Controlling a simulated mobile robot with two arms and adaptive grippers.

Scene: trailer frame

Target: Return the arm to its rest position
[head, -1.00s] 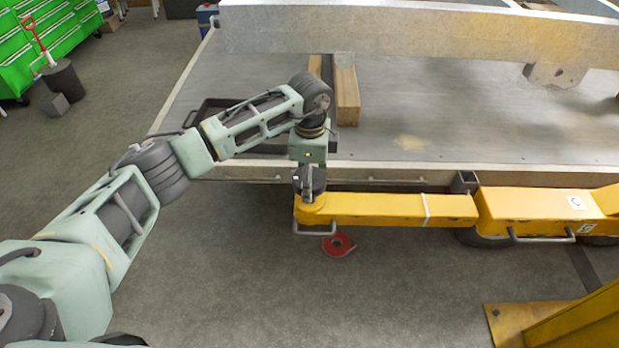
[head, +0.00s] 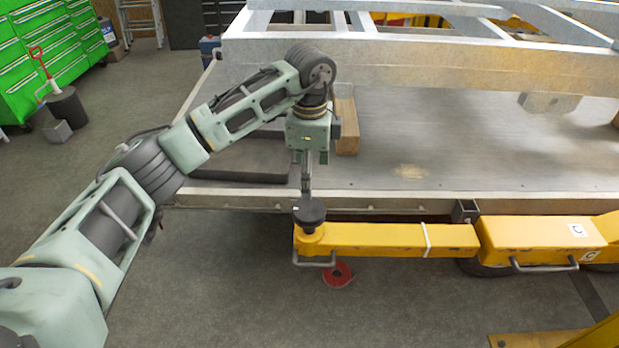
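My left arm comes in from the left, bent at the elbow. Its gripper (head: 306,187) points straight down over the black round knob (head: 311,212) on the left end of the yellow beam (head: 375,236). The fingertips are just above or behind the knob's rim; I cannot tell whether they touch it. The fingers are seen edge-on, so their opening does not show. My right gripper is not in view.
The grey trailer frame (head: 400,66) and its deck (head: 440,135) lie behind the arm. A wooden block (head: 347,122) stands on the deck beside the wrist. A red ring (head: 338,274) lies on the floor. Green cabinets (head: 50,60) stand far left.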

